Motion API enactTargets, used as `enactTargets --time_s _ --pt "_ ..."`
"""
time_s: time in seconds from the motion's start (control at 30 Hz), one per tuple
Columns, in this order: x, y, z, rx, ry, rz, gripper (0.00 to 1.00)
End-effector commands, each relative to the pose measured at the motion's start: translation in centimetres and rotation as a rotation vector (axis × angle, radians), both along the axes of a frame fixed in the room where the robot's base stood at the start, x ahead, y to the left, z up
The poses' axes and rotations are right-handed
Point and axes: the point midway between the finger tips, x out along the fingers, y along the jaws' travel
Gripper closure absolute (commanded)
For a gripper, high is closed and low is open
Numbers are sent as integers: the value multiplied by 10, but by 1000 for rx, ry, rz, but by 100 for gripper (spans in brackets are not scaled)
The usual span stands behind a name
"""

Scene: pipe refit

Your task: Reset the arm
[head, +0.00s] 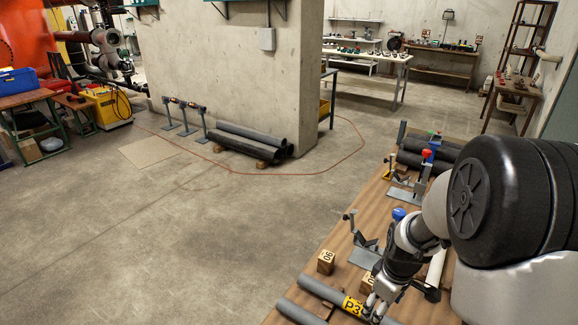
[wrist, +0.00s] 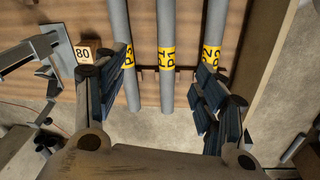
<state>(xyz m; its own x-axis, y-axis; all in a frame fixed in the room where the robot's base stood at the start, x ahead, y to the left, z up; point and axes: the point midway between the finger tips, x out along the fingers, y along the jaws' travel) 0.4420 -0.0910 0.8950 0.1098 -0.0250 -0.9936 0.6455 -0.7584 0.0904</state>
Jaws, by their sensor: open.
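My gripper (head: 376,302) is at the front of the wooden bench, low over the pipes. In the wrist view my gripper (wrist: 155,95) shows its dark ridged fingers spread wide, with nothing held between them. Three grey pipes lie side by side beyond the fingers: the left pipe (wrist: 119,22) with a yellow P3 label, the middle pipe (wrist: 165,22) and the right pipe (wrist: 216,20), each with a yellow label. The P3 label (head: 353,306) also shows in the head view beside my gripper. I cannot tell the exact gap between fingers and pipes.
Numbered wooden blocks (head: 326,262) and clamp stands (head: 370,250) stand close by on the bench (head: 325,241). More dark pipes (head: 428,160) lie at its far end. The concrete floor (head: 200,240) left of the bench is open, crossed by a red hose (head: 310,173).

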Motion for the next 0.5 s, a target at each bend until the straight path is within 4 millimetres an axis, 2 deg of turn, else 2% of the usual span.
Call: enactTargets --time_s 0.03,0.2,0.4,0.5 --pt "-3 6 23 0 -25 -30 36" --pt "-25 26 84 15 -79 -150 36" --pt "-64 48 142 46 -143 -292 36" --pt "-87 58 165 67 -172 -362 36"
